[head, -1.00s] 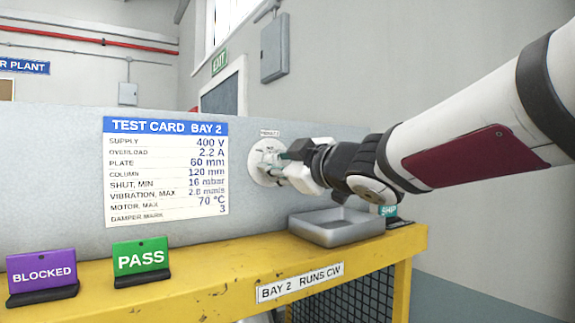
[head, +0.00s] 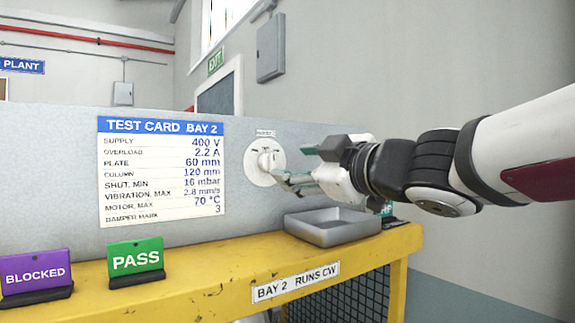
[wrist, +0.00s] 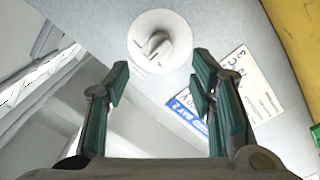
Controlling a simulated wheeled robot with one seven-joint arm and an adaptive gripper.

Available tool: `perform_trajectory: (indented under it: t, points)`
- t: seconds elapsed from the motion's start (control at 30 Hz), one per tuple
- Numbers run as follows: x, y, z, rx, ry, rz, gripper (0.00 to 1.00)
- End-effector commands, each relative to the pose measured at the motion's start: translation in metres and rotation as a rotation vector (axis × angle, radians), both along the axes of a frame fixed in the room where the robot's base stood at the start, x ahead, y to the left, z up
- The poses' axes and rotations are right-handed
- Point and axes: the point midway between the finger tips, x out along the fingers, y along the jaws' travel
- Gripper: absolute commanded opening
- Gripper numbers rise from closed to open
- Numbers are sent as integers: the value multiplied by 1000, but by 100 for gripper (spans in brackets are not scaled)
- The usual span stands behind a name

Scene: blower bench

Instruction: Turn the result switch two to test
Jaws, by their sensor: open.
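My gripper (head: 295,165) is open just to the right of the dial in the head view. In the wrist view its teal-padded fingers (wrist: 160,85) are spread wide with nothing between them. The knob stands beyond the fingertips, and I see a gap there. The dial's position markings are too small to read.
The test card (head: 162,172) is on the panel left of the switch. A grey tray (head: 327,237) sits on the yellow bench (head: 215,268) below my gripper. A green PASS sign (head: 136,261) and a purple BLOCKED sign (head: 36,275) stand at left. A sign behind my gripper is partly hidden.

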Motion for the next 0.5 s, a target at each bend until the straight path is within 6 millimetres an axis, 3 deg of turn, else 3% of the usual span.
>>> perform_trajectory:
  t: [0.2,0.5]
  points:
    - [-24,-16,0,1,-1,1,50]
    - [-30,-20,0,0,-1,1,50]
